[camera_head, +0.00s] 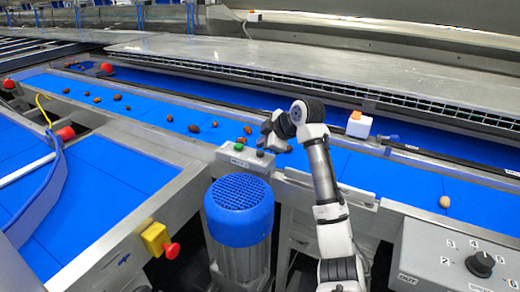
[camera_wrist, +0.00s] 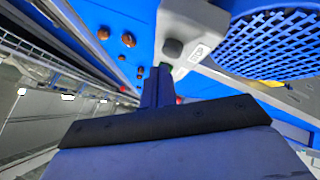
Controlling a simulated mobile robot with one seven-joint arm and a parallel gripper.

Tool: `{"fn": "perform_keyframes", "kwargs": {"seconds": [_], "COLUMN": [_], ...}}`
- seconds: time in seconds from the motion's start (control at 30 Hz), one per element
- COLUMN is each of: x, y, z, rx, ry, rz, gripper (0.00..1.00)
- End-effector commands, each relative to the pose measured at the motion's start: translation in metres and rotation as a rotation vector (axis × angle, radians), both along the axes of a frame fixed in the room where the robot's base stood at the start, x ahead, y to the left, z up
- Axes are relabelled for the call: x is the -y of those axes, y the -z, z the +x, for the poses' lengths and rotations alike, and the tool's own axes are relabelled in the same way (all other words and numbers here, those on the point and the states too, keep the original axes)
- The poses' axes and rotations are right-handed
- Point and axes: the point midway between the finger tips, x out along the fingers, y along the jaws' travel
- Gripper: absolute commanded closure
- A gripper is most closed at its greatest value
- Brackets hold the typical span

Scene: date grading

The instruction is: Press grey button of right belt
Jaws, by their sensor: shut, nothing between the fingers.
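A small light-grey control box (camera_head: 245,160) stands on the rail at the near edge of the blue belt, behind the blue motor. On its top are a dark grey button (camera_head: 238,147) and a green button (camera_head: 260,154). In the wrist view the grey button (camera_wrist: 173,47) shows clear beside a label, and only a bit of green shows by my fingertips. The shut fingers (camera_wrist: 162,70) end just short of the grey button in the wrist view; contact cannot be told.
Several brown dates (camera_head: 118,97) lie on the blue belt (camera_head: 150,104). A blue-capped motor (camera_head: 240,200) stands just in front of the box. A white box with an orange top (camera_head: 358,124) is to the right. A panel with a black knob (camera_head: 480,264) is at the lower right.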

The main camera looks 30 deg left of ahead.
Motion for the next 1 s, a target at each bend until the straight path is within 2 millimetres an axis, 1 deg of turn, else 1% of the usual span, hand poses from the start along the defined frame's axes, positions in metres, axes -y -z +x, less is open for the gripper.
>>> {"fn": "perform_keyframes", "kwargs": {"seconds": [0.27,0.37,0.47,0.8,0.9,1.0], "x": [0.000,0.000,0.000,0.000,0.000,0.000], "y": [0.000,-0.004,-0.011,-0.046,-0.052,-0.051], "z": [0.000,0.000,0.000,0.000,0.000,0.000], "rx": [0.000,0.000,0.001,0.000,0.000,-0.001], "ry": [0.000,0.000,0.000,-0.001,-0.001,-0.001], "rz": [0.000,0.000,0.000,0.001,0.001,0.000], "gripper": [1.00,1.00,1.00,1.00,1.00,1.00]}}
